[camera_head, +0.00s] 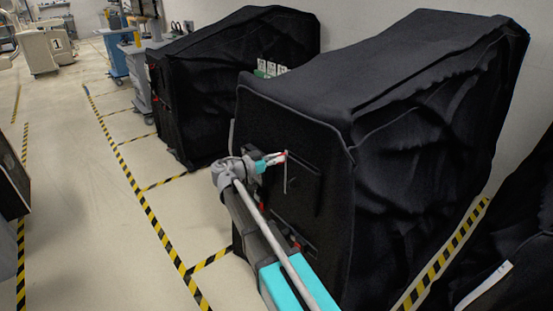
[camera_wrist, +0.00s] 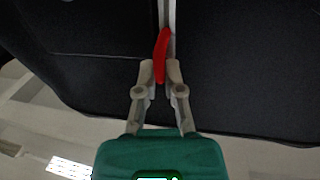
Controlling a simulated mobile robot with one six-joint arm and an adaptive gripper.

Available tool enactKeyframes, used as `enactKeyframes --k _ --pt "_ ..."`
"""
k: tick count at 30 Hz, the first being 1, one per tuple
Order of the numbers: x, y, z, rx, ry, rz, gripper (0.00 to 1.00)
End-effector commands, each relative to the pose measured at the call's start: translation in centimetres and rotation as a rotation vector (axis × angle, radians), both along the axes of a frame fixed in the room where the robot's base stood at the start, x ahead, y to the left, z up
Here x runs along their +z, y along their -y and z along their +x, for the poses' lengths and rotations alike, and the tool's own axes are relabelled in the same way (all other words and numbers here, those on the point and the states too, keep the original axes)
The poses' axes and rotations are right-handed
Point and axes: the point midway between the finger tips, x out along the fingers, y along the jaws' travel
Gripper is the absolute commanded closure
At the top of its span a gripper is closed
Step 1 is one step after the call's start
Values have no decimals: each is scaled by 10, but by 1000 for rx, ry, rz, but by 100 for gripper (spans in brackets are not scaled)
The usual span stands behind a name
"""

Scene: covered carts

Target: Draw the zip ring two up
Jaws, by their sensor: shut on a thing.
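My gripper (camera_head: 283,156) is at the front face of the nearest black covered cart (camera_head: 390,150). It is shut on a red zip ring (camera_wrist: 161,55), seen in the wrist view (camera_wrist: 160,72) as a narrow red tab between the fingertips. A pale zip line (camera_wrist: 172,15) runs up from behind the ring. In the head view the line shows as a short light strip (camera_head: 285,178) below the fingertips. The ring is mostly hidden by the fingers in the head view, with only a speck of red showing.
A second black covered cart (camera_head: 215,75) stands behind, to the left. Other red tags (camera_head: 296,245) show low on the near cart's front. The floor aisle (camera_head: 70,190) at left is clear, marked with yellow-black tape. Another dark cover (camera_head: 520,240) is at lower right.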

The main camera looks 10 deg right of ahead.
Motion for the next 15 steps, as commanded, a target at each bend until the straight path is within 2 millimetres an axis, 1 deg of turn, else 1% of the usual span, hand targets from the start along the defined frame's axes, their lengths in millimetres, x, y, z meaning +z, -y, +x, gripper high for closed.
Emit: enactKeyframes --k 9,10,14,15 --pt "0 0 -1 -2 0 -1 100" --pt "0 0 -1 -2 0 -1 84" --pt "0 0 -1 -1 0 0 60" --pt "0 0 0 -1 0 0 52"
